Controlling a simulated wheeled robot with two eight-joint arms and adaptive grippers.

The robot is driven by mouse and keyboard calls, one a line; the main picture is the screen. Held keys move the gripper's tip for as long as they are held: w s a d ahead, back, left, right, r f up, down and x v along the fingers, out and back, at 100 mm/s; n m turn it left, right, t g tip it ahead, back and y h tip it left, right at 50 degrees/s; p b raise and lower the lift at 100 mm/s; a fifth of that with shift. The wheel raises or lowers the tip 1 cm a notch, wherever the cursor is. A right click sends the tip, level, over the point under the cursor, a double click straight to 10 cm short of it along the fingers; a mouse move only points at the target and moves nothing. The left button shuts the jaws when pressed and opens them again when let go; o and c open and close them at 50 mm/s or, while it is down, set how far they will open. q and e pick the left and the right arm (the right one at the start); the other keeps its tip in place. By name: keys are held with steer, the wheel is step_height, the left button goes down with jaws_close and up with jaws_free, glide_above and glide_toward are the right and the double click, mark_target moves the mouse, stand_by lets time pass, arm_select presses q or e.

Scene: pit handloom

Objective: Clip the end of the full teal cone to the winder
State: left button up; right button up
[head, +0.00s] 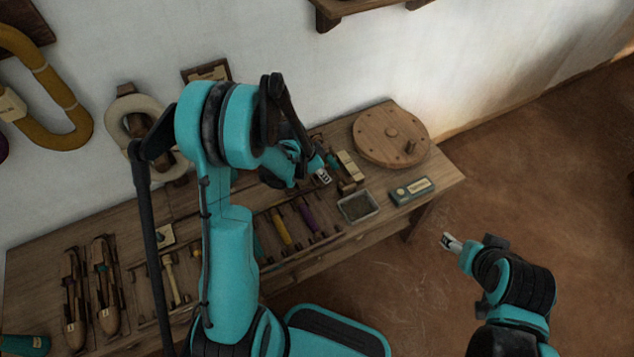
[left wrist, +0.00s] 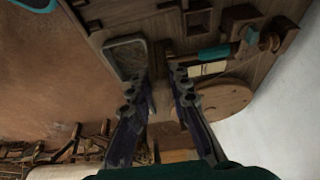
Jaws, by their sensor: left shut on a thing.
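The winder (head: 347,183) is a small wooden device on the bench, left of the round disc. In the left wrist view, a teal roll (left wrist: 215,53) lies on a wooden stand beside a cream label; I cannot tell whether it is the full teal cone. My left gripper (head: 323,177) is low over the bench, close in front of the winder. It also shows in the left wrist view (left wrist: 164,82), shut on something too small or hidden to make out. No yarn end can be made out. My right gripper (head: 450,241) is over the floor, well away from the bench; its jaw is too small to read.
Several shuttles and bobbins cover the bench's left and front. The floor at right is clear.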

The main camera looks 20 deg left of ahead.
arm_select(q)
steer(key=s+a+r+n+y+b, duration=0.1)
steer(key=a+r+n, duration=0.3)
steer(key=a, duration=0.9)
steer(key=s+a+r+n+t+y, duration=0.1)
steer(key=s+a+r+n+y, duration=0.2)
steer(key=a, duration=0.9)
steer(key=a+r+n+b, duration=0.1)
steer(key=a+r+n, duration=0.35)
steer(key=a, duration=0.85)
steer(key=shift+n+y, duration=0.3)
steer(key=shift+n, duration=0.05)
steer(key=shift+w+f+b, duration=0.1)
steer(key=shift+f+b, duration=1.75)
steer(key=shift+f, duration=1.15)
step_height(320, 180, up, 5)
steer(key=p, duration=0.3)
steer(key=shift+p, duration=0.35)
steer(key=shift+d, duration=0.1)
